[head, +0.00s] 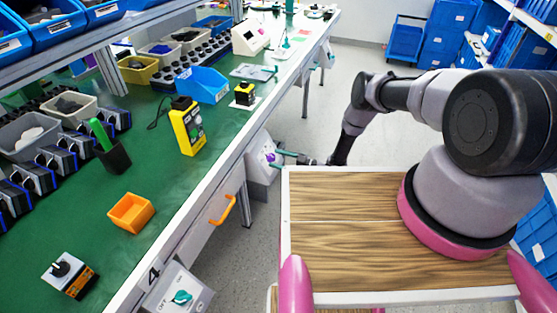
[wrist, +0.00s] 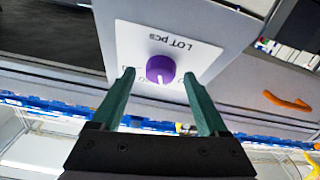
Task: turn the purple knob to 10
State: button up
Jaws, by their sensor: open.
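The purple knob (wrist: 161,68) is on a white plate (wrist: 140,38) marked "LOT pcs" in the wrist view. A white mark on the knob points toward the bottom of that view. The scale figures are too small or hidden to read. The knob also shows small in the head view (head: 270,157), on a grey box at the bench's front side. My gripper (wrist: 159,76) is open, with one teal finger on each side of the knob and gaps between. I cannot tell whether the tips reach around it. In the head view my gripper (head: 283,158) is by the box.
A second box with a teal knob (head: 182,297) hangs nearer on the bench front. An orange handle (head: 223,210) sticks out between the boxes. The green bench top (head: 165,170) holds an orange bin (head: 131,212) and a yellow device (head: 187,127). Floor beyond my arm is clear.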

grip_shut()
jog(key=shift+n, duration=0.3)
jog(key=n+g, duration=0.2)
jog(key=n, duration=0.2)
jog(key=shift+w+d+g, duration=0.1)
jog(key=shift+w+g, duration=0.15)
jog(key=shift+g, duration=0.15)
jog(key=shift+w+r+n+g, duration=0.1)
jog(key=shift+n+g, duration=0.6)
jog(key=shift+n, duration=0.75)
jog(key=shift+w+r+n+g, duration=0.1)
jog(key=shift+n+g, duration=0.6)
jog(key=shift+n, duration=0.75)
grip_release()
